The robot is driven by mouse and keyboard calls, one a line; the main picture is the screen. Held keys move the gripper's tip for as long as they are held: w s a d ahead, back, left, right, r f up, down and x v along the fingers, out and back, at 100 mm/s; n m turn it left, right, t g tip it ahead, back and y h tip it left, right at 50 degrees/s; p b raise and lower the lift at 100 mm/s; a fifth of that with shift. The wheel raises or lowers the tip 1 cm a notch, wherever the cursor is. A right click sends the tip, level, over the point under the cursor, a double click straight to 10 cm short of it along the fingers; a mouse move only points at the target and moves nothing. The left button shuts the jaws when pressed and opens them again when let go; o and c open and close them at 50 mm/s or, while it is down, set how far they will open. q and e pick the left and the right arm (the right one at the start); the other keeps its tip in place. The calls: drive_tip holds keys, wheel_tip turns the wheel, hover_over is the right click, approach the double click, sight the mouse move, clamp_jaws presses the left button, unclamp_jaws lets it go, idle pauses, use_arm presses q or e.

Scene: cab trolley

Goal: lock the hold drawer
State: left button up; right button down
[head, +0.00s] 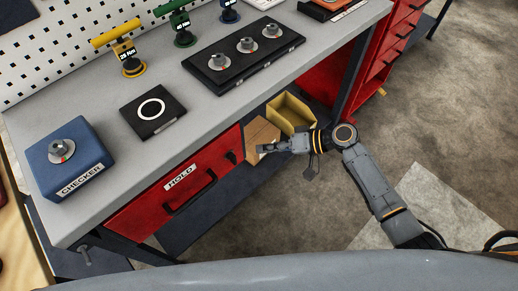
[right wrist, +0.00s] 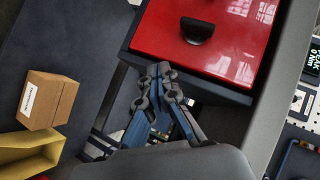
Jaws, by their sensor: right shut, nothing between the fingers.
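The red drawer with the white HOLD label (head: 180,177) is under the grey workbench top and looks shut in the head view. It has a dark bar handle (head: 190,194). In the right wrist view a red face (right wrist: 232,38) carries a dark half-round knob (right wrist: 197,30). My right gripper (head: 262,149) is in front of the drawer's right end, shut and empty. In the right wrist view its fingertips (right wrist: 165,70) are close together, just below the red face's edge and apart from the knob. My left gripper is not in view.
A cardboard box (head: 262,134) and a yellow bin (head: 291,112) stand near my right gripper. On the bench are the blue CHECKER block (head: 72,158), a black pad with a white ring (head: 153,109) and a black tray (head: 222,82). Open floor (head: 330,205) lies in front.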

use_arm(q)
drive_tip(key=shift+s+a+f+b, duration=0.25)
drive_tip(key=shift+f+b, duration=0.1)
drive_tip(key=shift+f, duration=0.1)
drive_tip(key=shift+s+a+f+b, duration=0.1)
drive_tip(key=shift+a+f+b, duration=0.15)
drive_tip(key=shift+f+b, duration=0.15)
use_arm(e)
drive_tip(key=s+d, duration=0.1)
drive_tip(key=d, duration=0.6)
drive_tip(key=shift+d+r, duration=0.15)
drive_tip(key=shift+s, duration=0.1)
